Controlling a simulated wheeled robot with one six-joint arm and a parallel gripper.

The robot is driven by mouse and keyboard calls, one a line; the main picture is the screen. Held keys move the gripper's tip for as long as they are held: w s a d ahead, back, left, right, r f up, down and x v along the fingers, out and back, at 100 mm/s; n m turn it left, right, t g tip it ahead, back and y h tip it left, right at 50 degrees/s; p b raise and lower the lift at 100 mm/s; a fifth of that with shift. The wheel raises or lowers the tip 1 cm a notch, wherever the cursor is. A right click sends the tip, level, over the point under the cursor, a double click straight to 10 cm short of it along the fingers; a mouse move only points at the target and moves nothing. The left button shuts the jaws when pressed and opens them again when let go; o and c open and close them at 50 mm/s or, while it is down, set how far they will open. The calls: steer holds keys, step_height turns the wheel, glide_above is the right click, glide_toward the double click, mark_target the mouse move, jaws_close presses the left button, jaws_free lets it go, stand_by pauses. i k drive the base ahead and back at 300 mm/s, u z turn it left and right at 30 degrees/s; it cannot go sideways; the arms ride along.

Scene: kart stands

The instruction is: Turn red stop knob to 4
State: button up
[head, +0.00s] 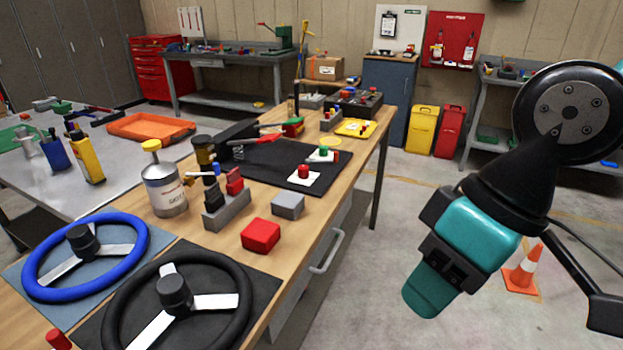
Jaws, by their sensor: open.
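A red knob (303,171) sits on a small white plate on a black mat (262,170) on the wooden bench. It looks like the red stop knob. Any numbers on its plate are too small to read, so its setting cannot be told. A green knob (323,151) on a similar white plate stands just behind it. My gripper (430,297), teal and black, hangs over the floor to the right of the bench, well apart from the knob. It is open, and nothing shows in it.
A red block (261,235), a grey block (288,205) and a grey holder (227,211) stand in front of the mat. Blue (140,255) and black (244,300) steering wheels lie nearer. A can (163,190) stands left. An orange cone (523,270) stands on the floor right.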

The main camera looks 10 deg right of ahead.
mark_target(302, 170)
steer(key=u, duration=0.4)
steer(key=i, duration=1)
steer(key=z, duration=0.25)
